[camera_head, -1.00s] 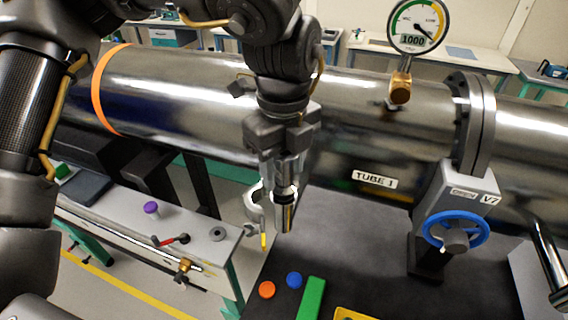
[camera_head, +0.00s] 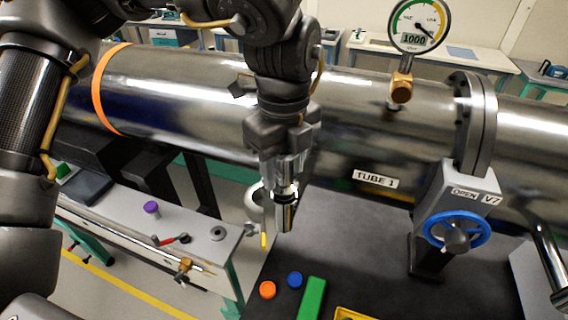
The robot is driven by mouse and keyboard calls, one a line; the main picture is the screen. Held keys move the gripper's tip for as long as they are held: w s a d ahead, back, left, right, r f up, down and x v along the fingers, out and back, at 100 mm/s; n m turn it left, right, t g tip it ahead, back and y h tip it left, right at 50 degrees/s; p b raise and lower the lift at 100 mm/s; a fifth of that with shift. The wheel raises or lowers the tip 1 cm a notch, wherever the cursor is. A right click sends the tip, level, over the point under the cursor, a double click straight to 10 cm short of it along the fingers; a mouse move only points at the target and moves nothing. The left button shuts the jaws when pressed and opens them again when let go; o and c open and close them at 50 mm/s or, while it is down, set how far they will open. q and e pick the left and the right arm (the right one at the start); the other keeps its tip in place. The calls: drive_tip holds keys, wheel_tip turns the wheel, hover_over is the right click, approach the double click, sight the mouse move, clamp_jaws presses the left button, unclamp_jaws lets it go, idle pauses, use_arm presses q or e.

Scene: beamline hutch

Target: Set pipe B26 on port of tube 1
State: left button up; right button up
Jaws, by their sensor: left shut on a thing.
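My left gripper (camera_head: 285,172) comes down from the top centre, pointing downward, in front of the tube. It is shut on a short metal pipe (camera_head: 284,215) with a dark band, held roughly upright; I take it to be pipe B26, but no marking is readable. I cannot clearly make out the port. My right gripper is not in view.
A gauge (camera_head: 418,25) reading 1000 stands on the tube. Right of it are a flange (camera_head: 474,125) and valve V7 with a blue handwheel (camera_head: 455,230). Orange and blue caps (camera_head: 267,290) and a green block (camera_head: 311,299) lie on the dark table (camera_head: 345,240). A grey bench (camera_head: 120,210) is at left.

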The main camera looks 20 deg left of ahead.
use_arm(q)
drive_tip(key=shift+f+b, duration=0.35)
drive_tip(key=shift+f, duration=0.15)
idle(1.2)
drive_tip(key=o, duration=1.2)
drive_tip(key=shift+c, duration=0.2)
drive_tip(key=shift+r, duration=0.4)
wheel_tip(320, 180, up, 9)
drive_tip(key=shift+f+b, duration=0.1)
drive_tip(key=shift+b, duration=0.5)
drive_tip(key=shift+r, duration=0.6)
